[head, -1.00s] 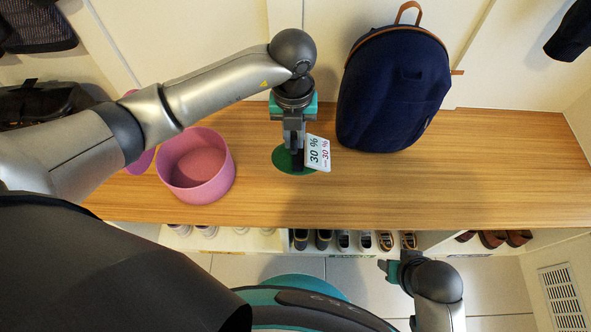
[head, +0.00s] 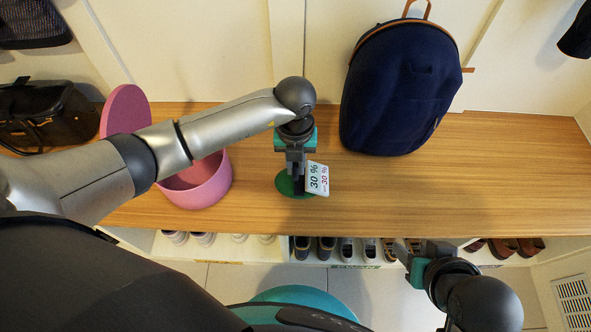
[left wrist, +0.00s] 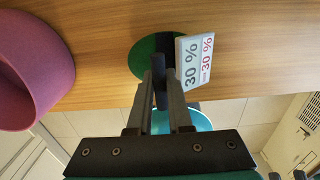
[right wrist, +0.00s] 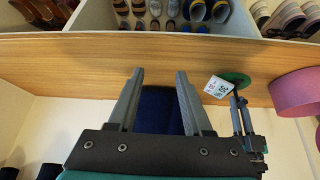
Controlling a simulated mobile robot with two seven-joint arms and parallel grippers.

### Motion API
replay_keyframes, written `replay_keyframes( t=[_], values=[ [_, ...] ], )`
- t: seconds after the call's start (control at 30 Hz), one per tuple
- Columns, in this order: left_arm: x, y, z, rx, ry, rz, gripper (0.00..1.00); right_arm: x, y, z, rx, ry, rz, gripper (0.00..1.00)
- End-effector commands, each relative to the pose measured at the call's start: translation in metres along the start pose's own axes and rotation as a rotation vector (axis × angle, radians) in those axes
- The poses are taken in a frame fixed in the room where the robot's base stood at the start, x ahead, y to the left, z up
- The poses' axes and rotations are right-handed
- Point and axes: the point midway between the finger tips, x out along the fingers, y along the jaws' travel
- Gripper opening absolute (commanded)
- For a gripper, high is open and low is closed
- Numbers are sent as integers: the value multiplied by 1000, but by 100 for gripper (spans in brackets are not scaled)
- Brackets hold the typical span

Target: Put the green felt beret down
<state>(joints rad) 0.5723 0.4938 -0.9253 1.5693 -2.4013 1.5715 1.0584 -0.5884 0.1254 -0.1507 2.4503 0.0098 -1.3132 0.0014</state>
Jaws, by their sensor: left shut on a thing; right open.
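The green felt beret (head: 284,185) shows as a green disc under my left gripper (head: 297,172), over the wooden bench. The left gripper is shut on it; a dark upright part sits between the fingertips. I cannot tell whether the beret touches the bench. A white card marked 30 % (head: 317,179) is right beside the beret. In the left wrist view the beret (left wrist: 146,60) is partly covered by the fingers and card. My right gripper (head: 412,262) is open and empty near the bench's front edge; its fingers are spread in the right wrist view (right wrist: 160,75).
A pink round tub (head: 205,190) stands left of the beret, its pink lid (head: 125,108) behind. A dark blue backpack (head: 400,95) stands against the wall at right. The wooden bench (head: 500,170) is clear at right. Shoes (head: 325,247) fill cubbies below.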

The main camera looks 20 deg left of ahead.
Motion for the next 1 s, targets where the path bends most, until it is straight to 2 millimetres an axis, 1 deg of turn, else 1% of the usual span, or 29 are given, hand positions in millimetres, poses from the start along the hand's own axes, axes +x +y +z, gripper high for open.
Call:
replay_keyframes(
  t=[0.03, 0.1, 0.23, 0.37, 0.73, 0.77, 1.0],
  values=[
    [6, 0, 0, 0, 1, -1, 0, 6, -4, -2, -3, 31, -10, 50],
    [11, 0, 0, -1, 1, 0, 0, 10, -8, -7, -5, 74, -21, 50],
    [17, 0, 0, -1, 0, 1, 0, 15, -14, -13, -7, 133, -38, 50],
    [19, 0, 0, -1, 0, 1, 0, 16, -17, -17, -8, 160, -44, 50],
    [22, 0, 0, 0, 0, 0, 0, 17, -19, -20, -7, 182, -49, 50],
    [22, 0, 0, 0, 0, 1, 19, 18, -20, -20, -7, 187, -51, 50],
    [21, 0, 0, 0, 0, 0, 46, 17, -19, -20, -7, 184, -51, 50]
  ],
)
